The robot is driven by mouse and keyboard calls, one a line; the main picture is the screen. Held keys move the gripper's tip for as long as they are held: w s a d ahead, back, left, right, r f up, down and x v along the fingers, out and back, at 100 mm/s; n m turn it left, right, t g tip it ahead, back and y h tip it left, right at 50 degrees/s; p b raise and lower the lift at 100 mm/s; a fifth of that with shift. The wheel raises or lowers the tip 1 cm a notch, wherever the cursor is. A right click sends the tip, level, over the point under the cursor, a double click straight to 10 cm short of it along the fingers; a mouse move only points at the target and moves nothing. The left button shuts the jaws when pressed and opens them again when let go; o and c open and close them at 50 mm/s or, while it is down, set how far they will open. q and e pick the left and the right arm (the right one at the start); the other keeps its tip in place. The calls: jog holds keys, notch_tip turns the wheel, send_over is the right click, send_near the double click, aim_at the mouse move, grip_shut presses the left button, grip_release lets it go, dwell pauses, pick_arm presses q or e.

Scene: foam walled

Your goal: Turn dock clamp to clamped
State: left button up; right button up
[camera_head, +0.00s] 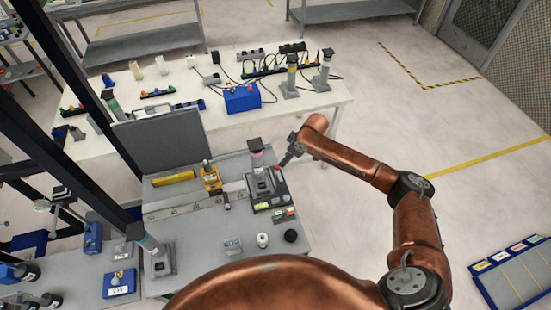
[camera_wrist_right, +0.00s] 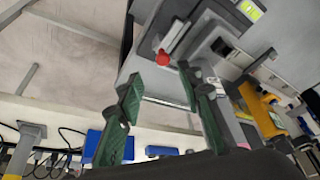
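A dark grey dock unit (camera_head: 262,192) stands at the right side of the grey workbench, with a pink-banded post on it. A small red tip (camera_head: 279,168) shows at its back right edge, close to my right gripper (camera_head: 285,160). In the right wrist view the red knob (camera_wrist_right: 163,58) sits on a lever on the dock, beyond my right gripper (camera_wrist_right: 165,95). The green fingers are apart, with nothing between them, and the knob appears just past the gap. I cannot tell whether either finger touches it. My left gripper is not in view.
A yellow tool (camera_head: 211,180) and a yellow cylinder (camera_head: 174,178) are left of the dock. The white table (camera_head: 225,118) behind holds a blue box (camera_head: 242,98), posts and cables.

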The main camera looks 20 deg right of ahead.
aim_at(278, 166)
jog(key=x, duration=0.4)
jog(key=shift+a+f, duration=0.3)
jog(key=shift+a, duration=0.15)
jog(key=shift+x, duration=1.05)
jog(key=shift+w+f, duration=0.15)
jog(key=shift+f, duration=0.1)
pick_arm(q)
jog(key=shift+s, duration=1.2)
pick_arm(e)
grip_shut()
